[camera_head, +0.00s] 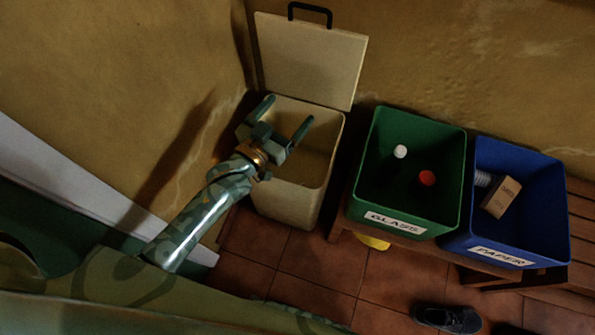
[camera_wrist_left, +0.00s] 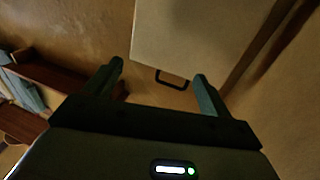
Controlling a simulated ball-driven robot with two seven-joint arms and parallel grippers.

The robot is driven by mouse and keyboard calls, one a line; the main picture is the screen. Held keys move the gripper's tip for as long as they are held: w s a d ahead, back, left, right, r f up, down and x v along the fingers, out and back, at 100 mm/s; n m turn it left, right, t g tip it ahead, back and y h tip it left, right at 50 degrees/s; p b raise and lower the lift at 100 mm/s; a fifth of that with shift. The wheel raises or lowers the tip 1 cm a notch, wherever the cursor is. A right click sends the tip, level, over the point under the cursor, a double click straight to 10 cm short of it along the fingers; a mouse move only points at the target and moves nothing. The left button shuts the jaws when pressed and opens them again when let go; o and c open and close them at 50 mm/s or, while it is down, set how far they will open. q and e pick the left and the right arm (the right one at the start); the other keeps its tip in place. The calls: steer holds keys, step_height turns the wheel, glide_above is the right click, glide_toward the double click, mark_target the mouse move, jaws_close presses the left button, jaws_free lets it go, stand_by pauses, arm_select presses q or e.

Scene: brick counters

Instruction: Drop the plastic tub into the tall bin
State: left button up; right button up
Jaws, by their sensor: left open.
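The tall bin (camera_head: 284,206) is cream and stands against the wall left of the other bins. Its lid (camera_head: 310,62) is raised, with a black handle at the top. My left gripper (camera_head: 287,112) is open and empty above the bin's mouth, its fingers toward the raised lid. In the left wrist view, the open fingers (camera_wrist_left: 158,72) show with the lid (camera_wrist_left: 205,40) and its handle beyond, nothing between them. I see no plastic tub in either view. Part of the bin's inside is dark or hidden behind my gripper. My right gripper is not in view.
A green GLASS bin (camera_head: 395,218) holding bottles and a blue PAPER bin (camera_head: 505,255) holding a small box stand on a wooden bench (camera_head: 582,225) to the right. A yellow object (camera_head: 373,242) shows below the green bin. A dark shoe (camera_head: 448,318) lies on the tiled floor.

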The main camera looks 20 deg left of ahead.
arm_select(q)
steer(key=s+d+r+p, duration=0.1)
steer(key=s+r+p, duration=0.1)
steer(key=s, duration=0.4)
steer(key=shift+s+d+r+p, duration=0.35)
steer(key=shift+d+r+p, duration=0.05)
steer(key=shift+r, duration=0.3)
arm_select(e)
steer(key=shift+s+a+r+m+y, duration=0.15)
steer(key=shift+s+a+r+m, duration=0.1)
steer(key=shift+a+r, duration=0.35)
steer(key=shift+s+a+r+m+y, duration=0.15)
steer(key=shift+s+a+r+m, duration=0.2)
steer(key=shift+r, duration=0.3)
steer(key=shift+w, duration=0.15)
